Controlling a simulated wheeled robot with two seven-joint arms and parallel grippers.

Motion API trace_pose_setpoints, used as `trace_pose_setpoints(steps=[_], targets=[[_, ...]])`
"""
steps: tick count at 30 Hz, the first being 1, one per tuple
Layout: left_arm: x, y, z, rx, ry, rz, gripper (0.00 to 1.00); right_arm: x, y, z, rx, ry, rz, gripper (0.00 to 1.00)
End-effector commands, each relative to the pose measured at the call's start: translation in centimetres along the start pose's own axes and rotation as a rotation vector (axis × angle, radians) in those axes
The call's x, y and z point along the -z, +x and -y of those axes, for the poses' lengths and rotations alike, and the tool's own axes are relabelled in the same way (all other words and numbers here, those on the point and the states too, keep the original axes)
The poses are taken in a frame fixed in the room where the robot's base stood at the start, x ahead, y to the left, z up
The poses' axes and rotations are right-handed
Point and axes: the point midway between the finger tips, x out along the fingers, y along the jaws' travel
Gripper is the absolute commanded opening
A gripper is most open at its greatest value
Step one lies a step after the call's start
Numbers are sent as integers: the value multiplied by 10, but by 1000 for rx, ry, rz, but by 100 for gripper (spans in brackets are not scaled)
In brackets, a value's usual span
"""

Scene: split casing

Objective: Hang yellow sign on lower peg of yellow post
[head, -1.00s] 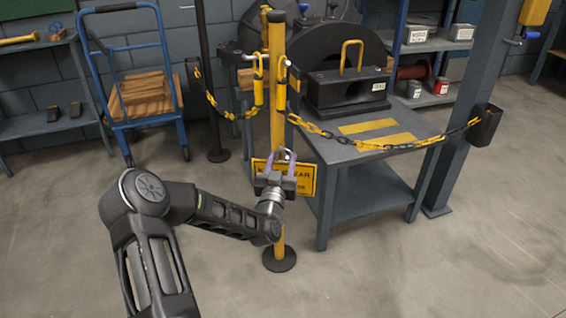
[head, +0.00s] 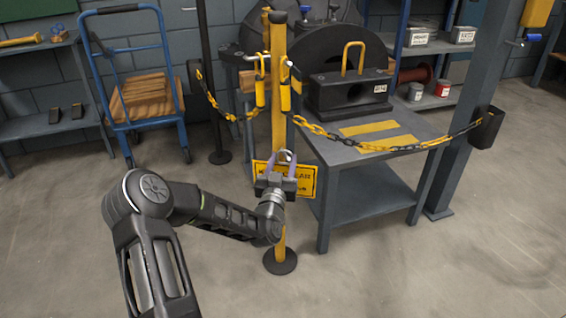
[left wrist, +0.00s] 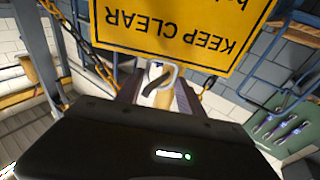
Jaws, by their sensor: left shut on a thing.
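The yellow sign (head: 307,181) with black lettering is upright in front of the yellow post (head: 279,125), partly covered by my left gripper. My left gripper (head: 284,160) is shut at the sign's upper edge, with a pale loop showing between its fingertips. In the left wrist view the sign (left wrist: 185,38) appears upside down and reads KEEP CLEAR; the pale loop (left wrist: 161,82) sits between the fingers. White pegs with chain ends show high on the post. The lower peg cannot be made out behind the gripper and sign. My right gripper is not in view.
Yellow-black chains (head: 316,130) run from the post both ways, one to a dark holder (head: 487,126) at right. A grey table (head: 400,152) with a black machine block stands close right of the sign. A blue trolley (head: 128,90) stands behind left. Floor in front is clear.

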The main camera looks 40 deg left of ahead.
Motion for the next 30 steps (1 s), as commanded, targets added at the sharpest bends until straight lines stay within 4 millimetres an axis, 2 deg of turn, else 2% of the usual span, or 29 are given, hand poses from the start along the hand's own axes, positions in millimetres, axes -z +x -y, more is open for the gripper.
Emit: trace_pose_setpoints(steps=[3,4,12,24,30], targets=[[1,0,0,0,0,-2,0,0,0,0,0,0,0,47],[1,0,0,0,0,-2,46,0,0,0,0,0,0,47],[0,0,0,0,0,-1,68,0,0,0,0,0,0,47],[-1,0,0,0,0,1,70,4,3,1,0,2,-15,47],[2,-27,0,-1,2,3,70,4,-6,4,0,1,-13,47]])
